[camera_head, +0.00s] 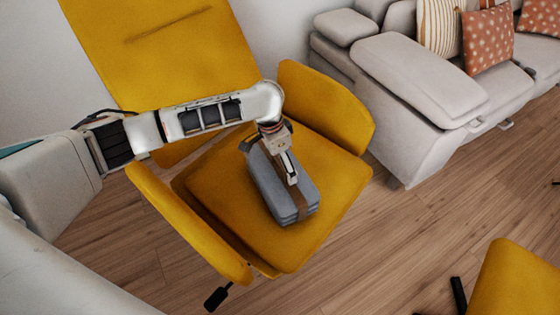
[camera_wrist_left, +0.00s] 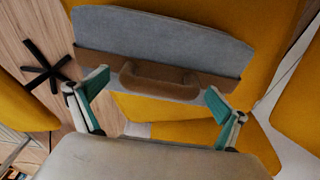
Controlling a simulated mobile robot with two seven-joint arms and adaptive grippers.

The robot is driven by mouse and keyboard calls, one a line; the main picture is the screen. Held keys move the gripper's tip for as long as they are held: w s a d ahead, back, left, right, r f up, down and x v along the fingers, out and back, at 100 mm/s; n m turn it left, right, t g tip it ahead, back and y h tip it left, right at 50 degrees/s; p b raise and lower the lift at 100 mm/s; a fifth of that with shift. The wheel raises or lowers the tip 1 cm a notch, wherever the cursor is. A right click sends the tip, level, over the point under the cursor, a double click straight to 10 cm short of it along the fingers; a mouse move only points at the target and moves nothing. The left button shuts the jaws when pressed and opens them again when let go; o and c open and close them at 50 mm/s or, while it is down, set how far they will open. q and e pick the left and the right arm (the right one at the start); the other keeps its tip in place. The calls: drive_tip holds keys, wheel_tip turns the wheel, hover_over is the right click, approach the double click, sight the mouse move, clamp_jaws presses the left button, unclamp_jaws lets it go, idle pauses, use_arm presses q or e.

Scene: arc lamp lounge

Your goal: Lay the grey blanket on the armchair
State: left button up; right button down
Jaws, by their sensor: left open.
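The grey blanket (camera_head: 266,188) is folded into a thick bundle with a brown band around it. It lies on the seat of the yellow armchair (camera_head: 335,170). My left gripper (camera_head: 287,165) is over the blanket, reaching in from the left across the chair. In the left wrist view the blanket (camera_wrist_left: 165,40) shows its brown band with a raised handle. The open fingers of my left gripper (camera_wrist_left: 160,108) stand apart on either side of that handle, with clear space between fingers and handle. My right gripper is not in view.
A light grey sofa (camera_head: 415,85) with patterned cushions (camera_head: 488,40) stands at the right. Part of another yellow seat (camera_head: 515,285) shows at the lower right. The wooden floor (camera_head: 400,240) between them is clear.

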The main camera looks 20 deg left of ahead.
sight(275, 172)
use_arm(q)
wheel_tip(275, 172, up, 4)
drive_tip(key=shift+a+f+p, duration=0.1)
drive_tip(key=shift+a+p, duration=0.05)
drive_tip(key=shift+p, duration=0.7)
wheel_tip(275, 172, up, 8)
drive_tip(key=s+p, duration=0.1)
drive_tip(key=p, duration=0.3)
drive_tip(key=shift+s+a, duration=0.2)
drive_tip(key=shift+a, duration=0.25)
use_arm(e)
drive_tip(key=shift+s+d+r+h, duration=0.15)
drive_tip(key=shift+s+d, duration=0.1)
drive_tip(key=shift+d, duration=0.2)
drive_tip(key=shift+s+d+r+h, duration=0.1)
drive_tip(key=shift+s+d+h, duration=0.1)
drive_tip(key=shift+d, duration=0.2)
